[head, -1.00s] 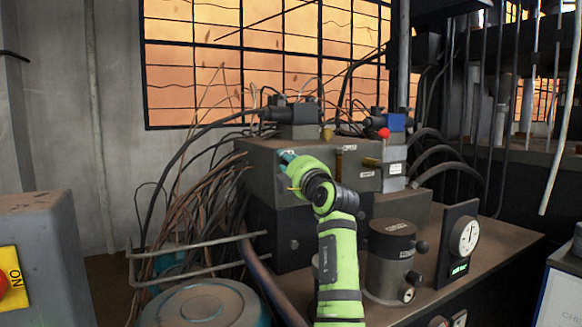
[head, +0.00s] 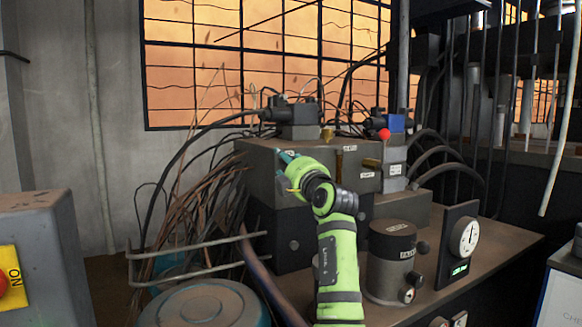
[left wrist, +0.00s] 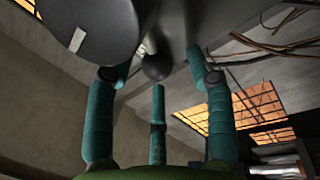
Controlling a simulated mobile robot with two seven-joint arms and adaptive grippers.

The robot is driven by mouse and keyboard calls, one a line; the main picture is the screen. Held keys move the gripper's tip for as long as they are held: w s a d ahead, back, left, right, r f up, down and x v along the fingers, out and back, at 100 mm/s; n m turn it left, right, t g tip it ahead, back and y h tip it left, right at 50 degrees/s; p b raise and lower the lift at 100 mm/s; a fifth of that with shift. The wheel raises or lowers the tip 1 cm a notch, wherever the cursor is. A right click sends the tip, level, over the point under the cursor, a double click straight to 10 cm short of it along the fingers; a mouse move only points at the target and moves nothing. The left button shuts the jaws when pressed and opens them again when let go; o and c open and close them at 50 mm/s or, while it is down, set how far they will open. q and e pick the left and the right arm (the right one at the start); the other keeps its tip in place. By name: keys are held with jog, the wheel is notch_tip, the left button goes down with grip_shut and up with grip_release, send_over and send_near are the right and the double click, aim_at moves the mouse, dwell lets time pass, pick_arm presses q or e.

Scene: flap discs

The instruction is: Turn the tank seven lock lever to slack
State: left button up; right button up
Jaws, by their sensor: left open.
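My left gripper (head: 283,156) is at the front left of a dark grey machine block (head: 260,158), its teal fingers pointing up and left. In the left wrist view the gripper (left wrist: 157,72) has its teal fingers spread apart. A dark rounded knob (left wrist: 156,67) shows between the fingertips, below large grey rounded parts; whether it touches a finger cannot be told. The gripper hides the part of the block behind it in the head view. I cannot read which label marks tank seven, so I cannot single out its lock lever. My right gripper is not in view.
A lever with a red ball (head: 384,134) stands on the block's right. A labelled dark cylinder (head: 392,240) and a round gauge (head: 464,238) stand on the bench. Cables (head: 205,190) and a bent metal rail (head: 190,252) crowd the left. A grey box (head: 35,230) is at far left.

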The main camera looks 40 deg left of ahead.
pick_arm(q)
jog(key=v, duration=1.1)
jog(key=shift+s+d, duration=0.25)
jog(key=shift+d, duration=0.1)
